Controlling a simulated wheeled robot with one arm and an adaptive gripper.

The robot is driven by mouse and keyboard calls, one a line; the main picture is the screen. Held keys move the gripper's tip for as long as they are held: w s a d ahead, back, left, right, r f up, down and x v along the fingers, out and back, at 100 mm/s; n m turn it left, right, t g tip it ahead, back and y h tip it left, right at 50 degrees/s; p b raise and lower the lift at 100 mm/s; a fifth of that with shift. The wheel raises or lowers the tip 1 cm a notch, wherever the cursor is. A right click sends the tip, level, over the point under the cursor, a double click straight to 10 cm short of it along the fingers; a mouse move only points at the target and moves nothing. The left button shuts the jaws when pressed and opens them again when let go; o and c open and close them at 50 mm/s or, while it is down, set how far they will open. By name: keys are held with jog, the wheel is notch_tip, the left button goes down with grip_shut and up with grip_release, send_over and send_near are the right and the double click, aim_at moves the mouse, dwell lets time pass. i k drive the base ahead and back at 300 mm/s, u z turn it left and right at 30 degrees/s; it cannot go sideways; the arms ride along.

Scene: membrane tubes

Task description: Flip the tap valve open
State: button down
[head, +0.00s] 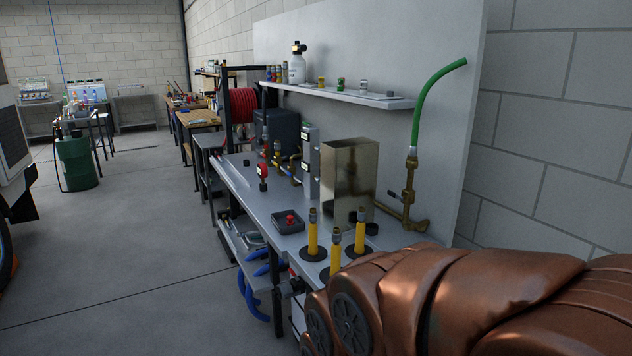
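A brass tap valve (409,197) is mounted low on the grey back panel, at the right end of the bench. A green hose (431,90) rises from its top and curves to the right. A short lever-like part sticks out to the left of the valve body. It is too small to tell whether the valve is open or shut. My gripper is not visible in the head view.
The grey bench (243,178) carries a shiny metal box (349,178), several yellow-handled tubes on black bases, and a tray with a red button (290,220). A shelf (340,93) hangs above. Copper-brown bulk fills the lower right. Floor to the left is clear.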

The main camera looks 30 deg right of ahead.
aim_at(392, 194)
jog(key=u, duration=0.25)
jog(key=i, duration=1.1)
jog(key=z, duration=0.3)
